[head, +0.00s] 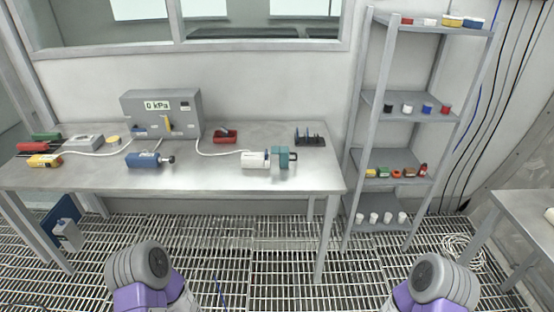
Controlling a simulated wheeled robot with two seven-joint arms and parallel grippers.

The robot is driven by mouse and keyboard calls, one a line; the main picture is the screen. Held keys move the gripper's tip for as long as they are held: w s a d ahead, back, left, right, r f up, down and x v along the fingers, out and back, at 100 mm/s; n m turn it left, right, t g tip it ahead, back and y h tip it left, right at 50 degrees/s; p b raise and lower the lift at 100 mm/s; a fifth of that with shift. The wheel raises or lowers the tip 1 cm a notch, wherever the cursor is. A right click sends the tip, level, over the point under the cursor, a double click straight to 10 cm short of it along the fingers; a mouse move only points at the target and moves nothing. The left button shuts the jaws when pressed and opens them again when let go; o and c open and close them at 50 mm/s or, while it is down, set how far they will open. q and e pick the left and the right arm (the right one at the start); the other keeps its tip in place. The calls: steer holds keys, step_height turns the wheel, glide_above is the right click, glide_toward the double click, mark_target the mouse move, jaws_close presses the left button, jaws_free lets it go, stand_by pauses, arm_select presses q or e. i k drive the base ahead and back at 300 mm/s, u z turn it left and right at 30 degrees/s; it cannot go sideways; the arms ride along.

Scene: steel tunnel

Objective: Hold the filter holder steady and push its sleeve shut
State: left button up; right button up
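What looks like the filter holder (255,159) lies on its side on the steel table, right of the middle. It has a white cylindrical body. A teal sleeve (283,158) sits at its right end, and how far it is pushed on is too small to tell. A white hose runs from the grey gauge box to the holder's left side. Only grey and purple links of my two arms show at the bottom edge. Neither gripper is in view, and nothing of mine touches the holder.
The table (216,178) also bears a grey gauge box (160,115) reading 0 kPa, a blue cylinder (143,160), a red tray (226,136) and a dark rack (310,140). A shelf unit (391,145) stands to the right. The table front near the holder is clear.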

mark_target(284, 151)
steer(key=z, duration=0.4)
steer(key=i, duration=1.05)
steer(key=u, duration=0.05)
